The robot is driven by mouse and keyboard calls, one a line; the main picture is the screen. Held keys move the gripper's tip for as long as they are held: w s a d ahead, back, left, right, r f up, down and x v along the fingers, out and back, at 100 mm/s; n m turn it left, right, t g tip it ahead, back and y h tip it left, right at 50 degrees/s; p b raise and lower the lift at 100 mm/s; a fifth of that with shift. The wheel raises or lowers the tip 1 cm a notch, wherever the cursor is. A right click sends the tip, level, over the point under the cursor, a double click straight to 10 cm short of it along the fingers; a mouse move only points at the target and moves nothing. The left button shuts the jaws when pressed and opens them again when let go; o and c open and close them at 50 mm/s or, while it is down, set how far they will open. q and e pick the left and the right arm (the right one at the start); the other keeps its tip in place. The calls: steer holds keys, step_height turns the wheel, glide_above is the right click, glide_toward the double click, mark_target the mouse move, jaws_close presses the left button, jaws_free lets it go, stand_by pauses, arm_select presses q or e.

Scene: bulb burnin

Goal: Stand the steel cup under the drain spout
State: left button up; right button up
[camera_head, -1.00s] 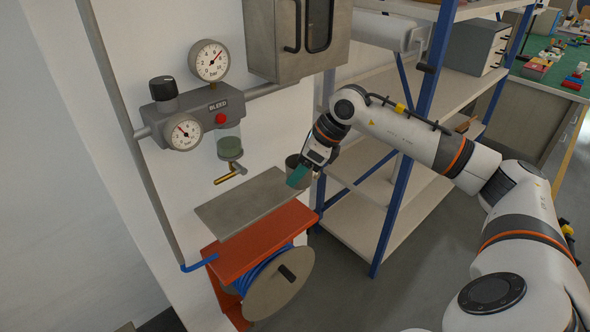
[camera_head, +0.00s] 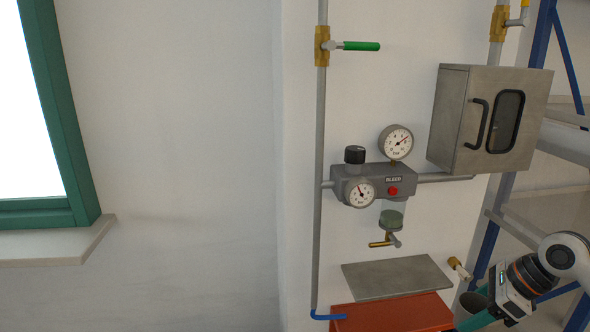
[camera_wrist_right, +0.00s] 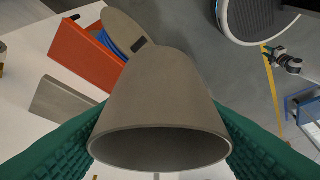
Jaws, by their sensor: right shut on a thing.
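The steel cup (camera_head: 472,303) is a grey tapered cup. My right gripper (camera_head: 478,314), with green finger pads, is shut on it at the lower right of the head view. In the right wrist view the cup (camera_wrist_right: 160,105) sits between the two green pads, its open rim toward the bottom of the picture. The drain spout (camera_head: 383,243) is a small brass outlet under the filter bowl (camera_head: 391,219). The grey steel shelf (camera_head: 397,277) lies below it. The cup is right of the shelf and lower than the spout. My left gripper is out of view.
A brass fitting (camera_head: 458,268) juts from the wall near the cup. A grey cabinet (camera_head: 487,118) hangs above right. The shelf top looks empty, with clear space between it and the spout.

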steer(key=s+a+f+n+g+h, duration=0.2)
steer(key=s+a+n, duration=0.4)
steer(key=n, duration=0.6)
steer(key=s+a+f+n+g+h, duration=0.2)
steer(key=s+a+f+n+g, duration=0.2)
steer(key=a+n, duration=0.6)
steer(key=s+n+g, duration=0.2)
steer(key=n+g, duration=0.1)
steer(key=shift+a+f+g+h+p, duration=0.2)
steer(key=shift+a+g+h+p, duration=0.1)
steer(key=shift+h, duration=0.1)
steer(key=shift+w, duration=0.1)
